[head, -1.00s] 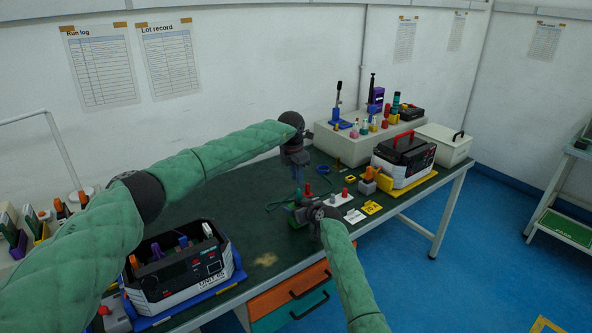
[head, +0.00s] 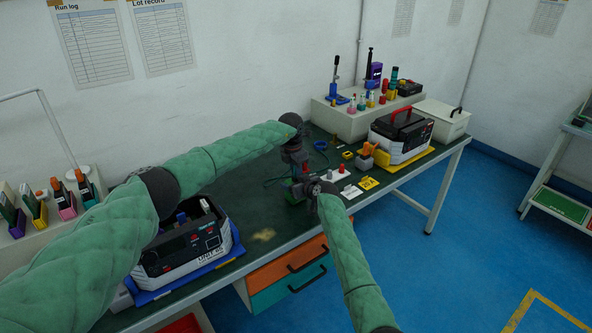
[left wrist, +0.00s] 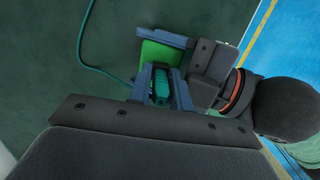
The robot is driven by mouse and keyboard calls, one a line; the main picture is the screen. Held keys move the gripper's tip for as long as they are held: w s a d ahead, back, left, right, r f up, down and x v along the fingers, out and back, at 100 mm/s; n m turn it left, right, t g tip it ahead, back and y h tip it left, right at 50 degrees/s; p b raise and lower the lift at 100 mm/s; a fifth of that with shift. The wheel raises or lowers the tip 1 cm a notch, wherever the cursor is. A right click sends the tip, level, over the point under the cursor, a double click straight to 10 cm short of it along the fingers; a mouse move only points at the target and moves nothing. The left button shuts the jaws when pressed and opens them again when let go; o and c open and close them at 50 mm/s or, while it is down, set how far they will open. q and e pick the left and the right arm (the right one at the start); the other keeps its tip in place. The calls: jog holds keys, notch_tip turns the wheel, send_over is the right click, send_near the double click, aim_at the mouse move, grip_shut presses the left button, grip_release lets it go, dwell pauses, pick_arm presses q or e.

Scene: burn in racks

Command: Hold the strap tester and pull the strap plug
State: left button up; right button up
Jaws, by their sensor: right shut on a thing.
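In the left wrist view, a green block that looks like the strap tester (left wrist: 160,54) is between the jaws of my right gripper (left wrist: 180,50), which is shut on it. A teal strap plug (left wrist: 162,84) sits against the tester's near side, between the two fingers of my left gripper (left wrist: 164,90). The left fingers stand on either side of the plug and look open. A teal cord (left wrist: 84,48) runs over the bench on the left. In the head view my left gripper (head: 296,168) is right above my right gripper (head: 306,190), and they mostly hide the tester and plug.
The dark green bench top (head: 240,215) has free room left of the grippers. A black and white unit (head: 182,250) stands at the near left, another (head: 402,138) at the far right.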

pick_arm(q)
grip_shut()
jog(key=shift+r, duration=0.9)
dwell(1.4)
jog(key=shift+r, duration=0.9)
pick_arm(e)
jog(key=o, duration=1.2)
